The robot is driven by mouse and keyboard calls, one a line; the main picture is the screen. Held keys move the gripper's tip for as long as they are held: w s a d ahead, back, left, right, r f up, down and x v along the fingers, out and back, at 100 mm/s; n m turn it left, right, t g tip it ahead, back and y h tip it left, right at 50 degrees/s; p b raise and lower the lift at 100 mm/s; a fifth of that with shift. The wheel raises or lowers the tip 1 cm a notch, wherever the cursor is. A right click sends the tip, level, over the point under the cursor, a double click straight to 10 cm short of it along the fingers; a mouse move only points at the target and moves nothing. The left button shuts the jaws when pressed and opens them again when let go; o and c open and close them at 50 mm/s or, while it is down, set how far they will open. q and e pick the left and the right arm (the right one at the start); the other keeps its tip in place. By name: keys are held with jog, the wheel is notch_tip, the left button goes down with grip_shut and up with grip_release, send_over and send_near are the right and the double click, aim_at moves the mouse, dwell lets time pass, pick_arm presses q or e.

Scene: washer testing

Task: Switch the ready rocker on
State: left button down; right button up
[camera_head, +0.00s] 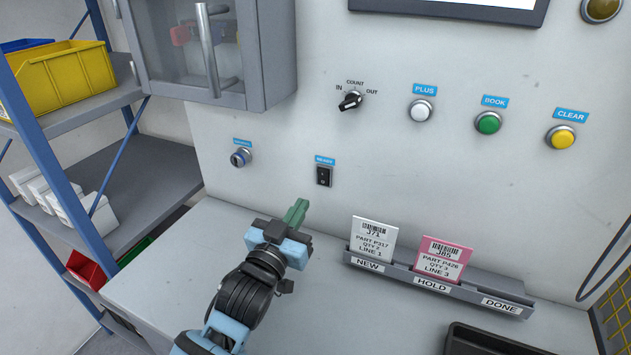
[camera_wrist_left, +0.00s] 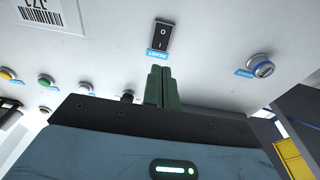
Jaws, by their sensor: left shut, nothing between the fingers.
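The ready rocker (camera_head: 324,176) is a small black switch on the light panel, under a blue label reading READY. In the left wrist view the rocker (camera_wrist_left: 164,36) shows upside down, beyond the fingertips, with its I and O marks visible; which side is pressed in I cannot tell. My left gripper (camera_head: 299,207) has green fingers and is shut and empty. It is below and a little left of the rocker in the head view, apart from it. In the left wrist view the closed fingers (camera_wrist_left: 161,72) point toward the panel. My right gripper is not in view.
A key switch (camera_head: 241,157) is left of the rocker, and a rotary selector (camera_head: 350,100) is above right. White, green and yellow buttons (camera_head: 488,123) are further right. A card rack (camera_head: 458,285) with two cards stands right of my gripper. A cabinet (camera_head: 270,50) hangs upper left.

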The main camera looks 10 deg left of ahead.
aim_at(322, 173)
pick_arm(q)
jog(key=x, duration=0.8)
jog(key=shift+w, duration=0.15)
jog(key=shift+d, duration=0.1)
jog(key=shift+w, duration=0.1)
